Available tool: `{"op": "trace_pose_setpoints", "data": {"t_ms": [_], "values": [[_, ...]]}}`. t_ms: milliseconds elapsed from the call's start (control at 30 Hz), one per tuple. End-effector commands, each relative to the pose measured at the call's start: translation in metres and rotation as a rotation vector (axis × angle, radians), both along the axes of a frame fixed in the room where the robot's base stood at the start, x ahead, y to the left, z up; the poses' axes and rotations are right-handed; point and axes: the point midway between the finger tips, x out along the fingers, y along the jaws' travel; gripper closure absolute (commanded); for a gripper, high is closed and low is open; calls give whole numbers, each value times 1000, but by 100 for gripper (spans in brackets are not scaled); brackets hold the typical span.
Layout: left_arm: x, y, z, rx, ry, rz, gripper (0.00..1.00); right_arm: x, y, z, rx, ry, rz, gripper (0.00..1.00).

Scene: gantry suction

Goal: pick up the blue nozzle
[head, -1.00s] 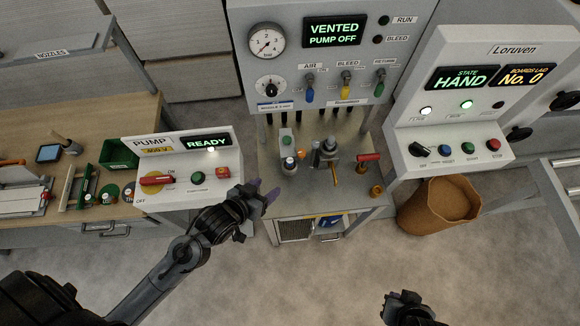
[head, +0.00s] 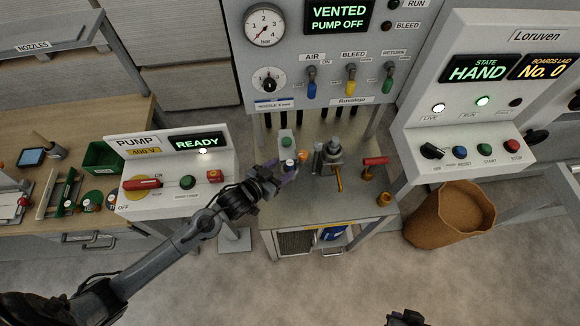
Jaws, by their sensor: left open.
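A small pale upright piece with a blue top (head: 290,162), which looks like the blue nozzle, stands on the metal bench (head: 330,206) beside an orange piece. It is small and partly hidden by my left gripper. My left gripper (head: 284,170) is open, with its purple fingers close to this piece. I cannot tell whether they touch it or reach around it. My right gripper (head: 406,318) is cut off at the bottom edge, far from the bench, and its jaws cannot be made out.
A grey upright fixture (head: 333,152) and a red-handled valve (head: 375,162) stand right of the nozzle. The pump box (head: 150,199) is to the left. The gauge panel (head: 290,75) rises behind. A brown bin (head: 452,216) stands right of the bench.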

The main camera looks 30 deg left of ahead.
Motion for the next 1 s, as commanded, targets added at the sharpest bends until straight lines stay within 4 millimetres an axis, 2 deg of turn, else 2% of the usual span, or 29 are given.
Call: {"op": "trace_pose_setpoints", "data": {"t_ms": [167, 500, 833, 1000], "values": [[9, -2, -3, 0, 0, 1, 43, 0, 0, 2, 0, 0, 0, 100], [43, -11, -20, 0, -1, 0, 43, 0, 0, 6, 1, 1, -1, 100], [47, -12, -22, 0, 0, 0, 43, 0, 0, 6, 1, 1, -1, 100], [47, -11, -22, 0, 0, 0, 69, 0, 0, 6, 1, 2, -1, 100]]}}
